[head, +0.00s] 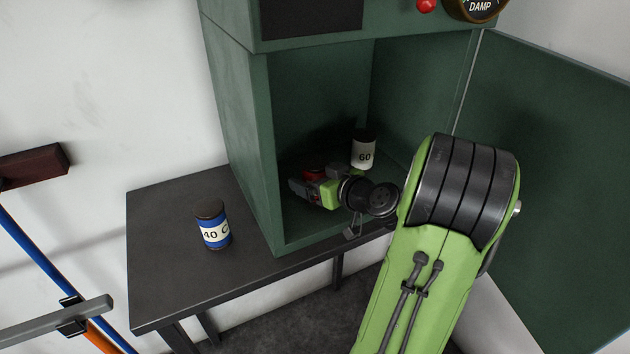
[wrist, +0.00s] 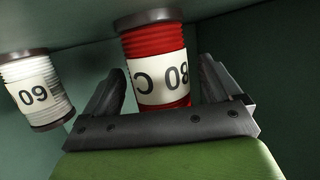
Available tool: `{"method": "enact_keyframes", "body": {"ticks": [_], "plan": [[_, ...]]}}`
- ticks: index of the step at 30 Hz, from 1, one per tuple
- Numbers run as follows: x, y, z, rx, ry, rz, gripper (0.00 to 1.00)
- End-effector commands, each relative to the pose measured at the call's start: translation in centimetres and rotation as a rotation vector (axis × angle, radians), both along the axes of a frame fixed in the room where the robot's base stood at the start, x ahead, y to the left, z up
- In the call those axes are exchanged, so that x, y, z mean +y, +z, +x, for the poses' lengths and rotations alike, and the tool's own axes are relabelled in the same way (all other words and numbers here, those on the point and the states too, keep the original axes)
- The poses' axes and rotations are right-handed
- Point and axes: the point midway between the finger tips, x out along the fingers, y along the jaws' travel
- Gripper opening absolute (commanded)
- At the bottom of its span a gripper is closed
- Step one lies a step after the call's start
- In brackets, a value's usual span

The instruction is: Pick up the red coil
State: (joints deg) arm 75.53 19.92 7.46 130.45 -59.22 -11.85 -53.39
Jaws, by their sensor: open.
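The red coil (wrist: 152,45) has dark end caps and a white label reading 80 C, upside down in the wrist view. It stands between the two fingers of my gripper (wrist: 163,68), which is open, with a gap showing at the sides. I cannot tell whether a finger touches it. In the head view only a bit of red (head: 314,173) shows behind my gripper (head: 308,190), inside the green cabinet (head: 256,160). The rest of the coil is hidden there by the gripper.
A white coil marked 60 (head: 363,150) stands deeper in the cabinet; it also shows beside the red coil in the wrist view (wrist: 27,72). A blue coil marked 40 (head: 211,220) stands on the dark table (head: 165,285) outside. The cabinet door (head: 560,180) hangs open at right.

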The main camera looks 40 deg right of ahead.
Motion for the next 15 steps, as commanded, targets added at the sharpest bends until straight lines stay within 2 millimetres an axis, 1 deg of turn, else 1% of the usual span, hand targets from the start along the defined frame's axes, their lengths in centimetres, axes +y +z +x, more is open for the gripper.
{"method": "enact_keyframes", "body": {"ticks": [2,7,8,15], "plan": [[-0.05,-0.13,0.50,0.000,0.000,-0.002,0.92],[-0.08,-0.11,0.49,0.000,-0.002,-0.002,0.92],[-0.08,-0.11,0.48,0.000,-0.002,-0.002,0.88],[-0.07,-0.11,0.45,0.000,-0.002,-0.002,0.52]]}}
